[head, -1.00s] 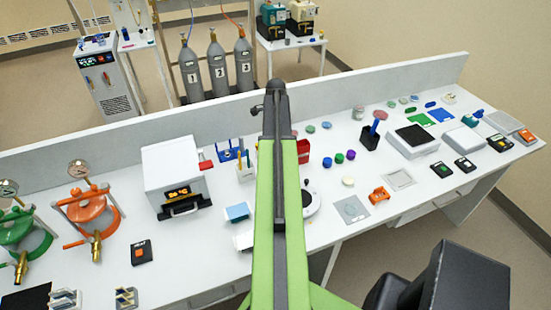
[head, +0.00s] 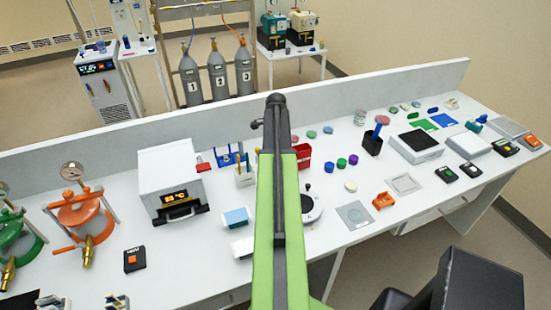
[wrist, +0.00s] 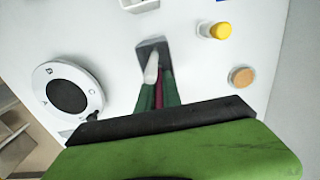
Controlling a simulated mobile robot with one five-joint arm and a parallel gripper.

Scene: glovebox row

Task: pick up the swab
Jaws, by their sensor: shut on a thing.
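My gripper (wrist: 158,90) shows in the wrist view beyond a dark bar and a green link of my arm. Its dark green fingers are close together, with a thin magenta strip between them. A pale, rounded, slim piece, which looks like the swab (wrist: 152,67), sticks out past the fingers over a dark grey square (wrist: 158,46). I cannot tell whether the swab touches that square. In the head view my arm hides the gripper and the swab.
A round white device with a dark disc (wrist: 68,96) lies left of my gripper. A yellow-capped vial (wrist: 220,30) and an orange disc (wrist: 241,77) are on its right. In the head view, a white oven (head: 172,165) and a red container (head: 303,152) flank my arm.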

